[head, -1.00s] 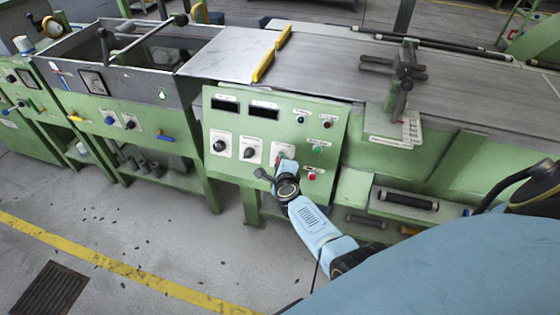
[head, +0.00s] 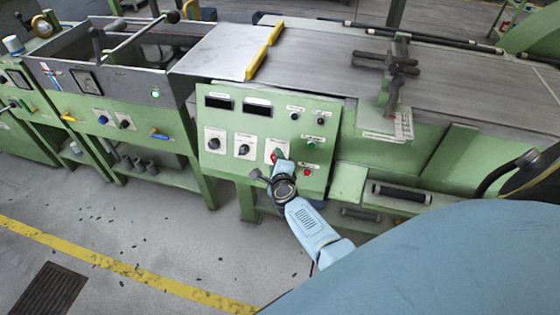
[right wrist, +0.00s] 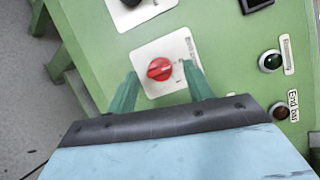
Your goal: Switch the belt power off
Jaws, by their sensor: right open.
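A red rotary switch (right wrist: 160,69) sits on a white plate (right wrist: 181,42) on the green control panel in the right wrist view. In the head view its white plate (head: 271,147) is partly covered by my right gripper (head: 279,157). The right gripper's two green fingers (right wrist: 160,88) are open, one on each side below the red knob, pointing toward the panel. They are close to it, but I cannot tell if they touch. The panel (head: 232,171) also carries two black knobs. My left gripper is not in view.
A green button (head: 312,143) and a red button (head: 306,172) sit right of the switch. Two dark displays (head: 257,108) are above it. The belt (head: 320,65) runs behind the panel. Open floor (head: 150,225) lies at front left.

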